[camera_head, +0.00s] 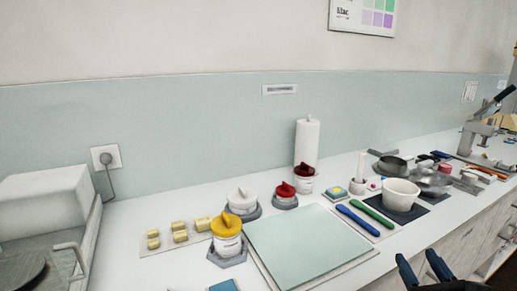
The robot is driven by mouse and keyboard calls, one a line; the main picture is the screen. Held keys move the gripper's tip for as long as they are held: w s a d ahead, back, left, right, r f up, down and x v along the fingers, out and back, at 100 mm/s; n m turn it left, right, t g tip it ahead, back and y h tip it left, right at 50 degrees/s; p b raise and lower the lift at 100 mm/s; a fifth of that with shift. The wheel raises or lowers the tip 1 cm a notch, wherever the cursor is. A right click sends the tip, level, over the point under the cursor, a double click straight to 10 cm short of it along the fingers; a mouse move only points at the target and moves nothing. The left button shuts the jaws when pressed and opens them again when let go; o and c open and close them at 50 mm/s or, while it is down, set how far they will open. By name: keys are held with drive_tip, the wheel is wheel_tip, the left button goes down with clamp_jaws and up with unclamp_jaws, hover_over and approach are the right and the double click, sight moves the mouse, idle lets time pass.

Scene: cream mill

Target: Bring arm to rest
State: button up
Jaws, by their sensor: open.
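My gripper (419,263) shows at the bottom right edge, in front of the counter's front edge and drawers. Its two dark fingers stand apart with nothing seen between them. The rest of my arm is mostly cut off by the frame.
The white counter (130,258) holds a pale green board (305,245), lidded jars including a yellow-topped one (227,239), a white bowl (401,194), pans (432,181), and blue and green tools. A grey-white machine (45,215) stands left. A paper roll (307,142) stands behind.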

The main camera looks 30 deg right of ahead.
drive_tip(key=s+a+f+n+y, duration=0.25)
drive_tip(key=s+a+n, duration=0.25)
drive_tip(key=a+n, duration=0.35)
drive_tip(key=s+a+f+n+y, duration=0.2)
drive_tip(key=s+a+f+n, duration=0.15)
drive_tip(key=a+n, duration=0.55)
drive_tip(key=s+a+r+n+y, duration=0.2)
drive_tip(key=s+a+n, duration=0.2)
drive_tip(key=n, duration=0.6)
drive_tip(key=s+a+r+n+g+y, duration=0.1)
drive_tip(key=s+a+r+n+y, duration=0.1)
drive_tip(key=s+n, duration=0.6)
drive_tip(key=a+n+y, duration=0.1)
drive_tip(key=a+n, duration=0.1)
drive_tip(key=n, duration=0.1)
drive_tip(key=shift+a, duration=0.3)
drive_tip(key=shift+n+y, duration=0.25)
